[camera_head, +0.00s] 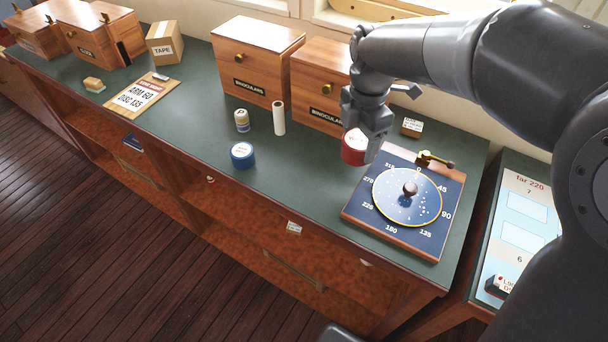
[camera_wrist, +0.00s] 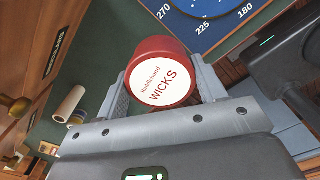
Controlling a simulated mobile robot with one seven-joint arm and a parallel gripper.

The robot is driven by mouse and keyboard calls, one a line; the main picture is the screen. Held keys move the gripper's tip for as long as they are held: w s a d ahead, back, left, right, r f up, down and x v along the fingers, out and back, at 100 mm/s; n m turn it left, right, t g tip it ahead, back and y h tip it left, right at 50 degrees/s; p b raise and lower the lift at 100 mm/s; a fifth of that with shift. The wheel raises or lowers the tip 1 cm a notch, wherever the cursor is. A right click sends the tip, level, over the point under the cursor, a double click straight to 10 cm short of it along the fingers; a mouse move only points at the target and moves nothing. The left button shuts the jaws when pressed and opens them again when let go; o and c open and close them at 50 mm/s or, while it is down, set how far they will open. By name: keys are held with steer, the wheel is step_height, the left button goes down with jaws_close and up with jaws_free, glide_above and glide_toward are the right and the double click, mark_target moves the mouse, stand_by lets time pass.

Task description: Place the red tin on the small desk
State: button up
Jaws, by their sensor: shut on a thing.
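The red tin (camera_head: 355,147) is in my gripper (camera_head: 366,150), near the left edge of the compass board in the head view. In the wrist view the red tin (camera_wrist: 162,75) sits between the two fingers of my gripper (camera_wrist: 162,90), and its white lid reads "WICKS". The gripper is shut on the tin. The tin appears held above the green counter top, though the exact gap is hard to tell. No surface in view is clearly marked as the small desk; a lower table with a chart (camera_head: 520,225) stands at the right.
The compass board (camera_head: 407,197) lies just right of the tin. A blue tin (camera_head: 243,155), a small can (camera_head: 242,121) and a white roll (camera_head: 279,118) stand to the left. Wooden binocular boxes (camera_head: 257,62) line the back. The counter's front middle is clear.

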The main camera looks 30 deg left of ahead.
steer(key=shift+s, duration=0.1)
steer(key=s+a+f, duration=0.1)
steer(key=a+f, duration=0.1)
steer(key=a, duration=0.1)
steer(key=s+a+f, duration=0.1)
steer(key=a+f, duration=0.1)
steer(key=a, duration=0.2)
steer(key=s+a+f, duration=0.1)
steer(key=a+f, duration=0.2)
steer(key=a, duration=0.1)
steer(key=shift+s+a, duration=0.2)
steer(key=shift+s, duration=0.05)
step_height(320, 180, down, 2)
steer(key=shift+d+f, duration=0.1)
steer(key=shift+f, duration=0.7)
steer(key=shift+f, duration=0.15)
steer(key=o, duration=1.1)
steer(key=shift+c, duration=0.2)
